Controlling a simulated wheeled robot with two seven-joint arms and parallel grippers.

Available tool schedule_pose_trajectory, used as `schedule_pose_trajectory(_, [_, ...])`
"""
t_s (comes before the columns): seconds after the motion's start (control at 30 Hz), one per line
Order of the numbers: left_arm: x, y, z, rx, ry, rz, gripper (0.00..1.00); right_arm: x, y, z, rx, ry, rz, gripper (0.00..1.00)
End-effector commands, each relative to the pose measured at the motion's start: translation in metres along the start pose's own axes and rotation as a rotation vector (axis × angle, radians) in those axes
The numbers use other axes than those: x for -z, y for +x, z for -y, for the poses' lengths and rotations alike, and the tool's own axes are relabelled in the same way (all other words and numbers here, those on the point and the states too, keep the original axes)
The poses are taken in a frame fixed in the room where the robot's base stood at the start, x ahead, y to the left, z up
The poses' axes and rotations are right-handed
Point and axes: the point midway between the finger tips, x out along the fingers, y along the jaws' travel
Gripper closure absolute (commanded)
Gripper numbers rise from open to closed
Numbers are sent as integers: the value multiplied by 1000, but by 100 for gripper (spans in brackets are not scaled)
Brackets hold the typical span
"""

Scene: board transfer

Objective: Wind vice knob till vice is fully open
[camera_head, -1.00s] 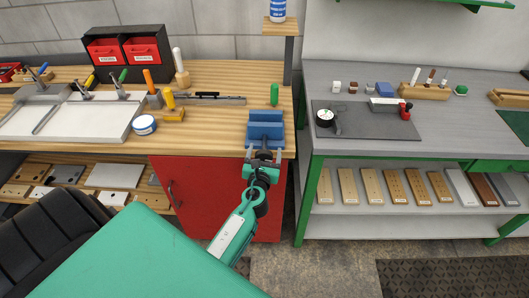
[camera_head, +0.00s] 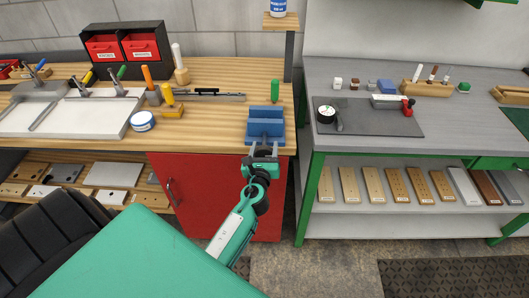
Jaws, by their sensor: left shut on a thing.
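The blue vice (camera_head: 266,124) is mounted at the front right edge of the wooden workbench. Its rear and front jaw blocks show, with a gap between them that I cannot measure. My left gripper (camera_head: 263,152) is at the vice's front, below the bench edge line. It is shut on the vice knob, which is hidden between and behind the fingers. My green left arm reaches up to it from below. My right gripper is not in view.
The wooden bench (camera_head: 215,135) holds a white-and-blue tape roll (camera_head: 142,121), a yellow-handled tool (camera_head: 168,97) and a green cylinder (camera_head: 275,90). A red cabinet door (camera_head: 205,190) is below. A grey bench (camera_head: 430,145) stands right, across a narrow gap.

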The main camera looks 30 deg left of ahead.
Motion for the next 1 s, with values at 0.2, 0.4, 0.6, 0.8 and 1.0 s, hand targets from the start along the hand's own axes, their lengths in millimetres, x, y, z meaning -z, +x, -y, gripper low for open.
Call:
schedule_pose_trajectory(0.2, [4,0,-1,-1,-206,22,69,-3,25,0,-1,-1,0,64])
schedule_pose_trajectory(0.4, [4,0,-1,-4,-396,40,69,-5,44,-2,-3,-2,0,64])
schedule_pose_trajectory(0.6, [4,0,-2,-6,-586,59,69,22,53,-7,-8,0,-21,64])
schedule_pose_trajectory(0.8, [4,0,-2,-8,-776,77,69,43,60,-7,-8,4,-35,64])
schedule_pose_trajectory(1.0, [3,0,-2,-9,-957,95,69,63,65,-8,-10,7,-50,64])
